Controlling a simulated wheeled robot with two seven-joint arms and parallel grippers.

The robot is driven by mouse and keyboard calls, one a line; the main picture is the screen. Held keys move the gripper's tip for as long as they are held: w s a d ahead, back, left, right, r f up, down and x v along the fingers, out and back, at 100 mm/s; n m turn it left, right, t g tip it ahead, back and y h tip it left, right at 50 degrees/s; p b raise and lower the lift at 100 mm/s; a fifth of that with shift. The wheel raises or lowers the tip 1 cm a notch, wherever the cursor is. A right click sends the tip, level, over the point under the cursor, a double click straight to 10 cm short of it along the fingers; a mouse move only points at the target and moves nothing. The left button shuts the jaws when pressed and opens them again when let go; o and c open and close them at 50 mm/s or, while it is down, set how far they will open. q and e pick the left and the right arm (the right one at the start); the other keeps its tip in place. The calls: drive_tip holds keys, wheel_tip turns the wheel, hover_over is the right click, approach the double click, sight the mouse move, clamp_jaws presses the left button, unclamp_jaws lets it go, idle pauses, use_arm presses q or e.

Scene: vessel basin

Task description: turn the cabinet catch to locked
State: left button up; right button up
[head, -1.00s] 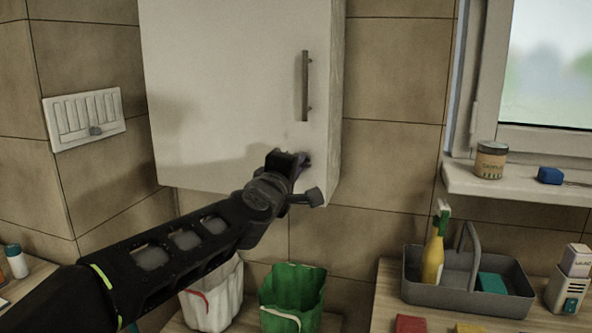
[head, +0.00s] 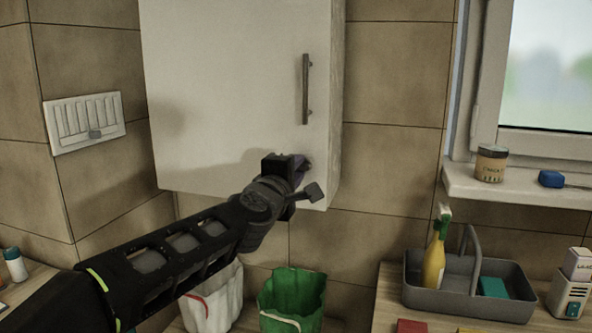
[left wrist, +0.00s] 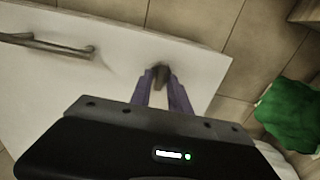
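A white wall cabinet (head: 225,85) with a vertical bar handle (head: 306,90) hangs on the tiled wall, its door closed. My left gripper (head: 303,165) is at the lower right corner of the door, below the handle. In the left wrist view the two purple fingers of my left gripper (left wrist: 164,88) point at the door, one on each side of the small dark cabinet catch (left wrist: 161,76). A gap shows between the fingers, and I cannot tell whether they touch the catch. In the head view the gripper hides the catch. My right gripper is not in view.
A window sill (head: 520,188) with a jar (head: 491,163) is at the right. Below it stands a grey caddy (head: 425,292) with a yellow spray bottle. A white bin (head: 215,297) and a green bin (head: 290,290) stand under the cabinet.

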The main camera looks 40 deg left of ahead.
use_arm(q)
drive_tip(key=shift+o, duration=0.8)
drive_tip(key=shift+s, duration=0.1)
drive_tip(key=p+v, duration=0.1)
drive_tip(key=v, duration=0.6)
drive_tip(key=shift+s+d, duration=0.15)
drive_tip(key=shift+s, duration=0.15)
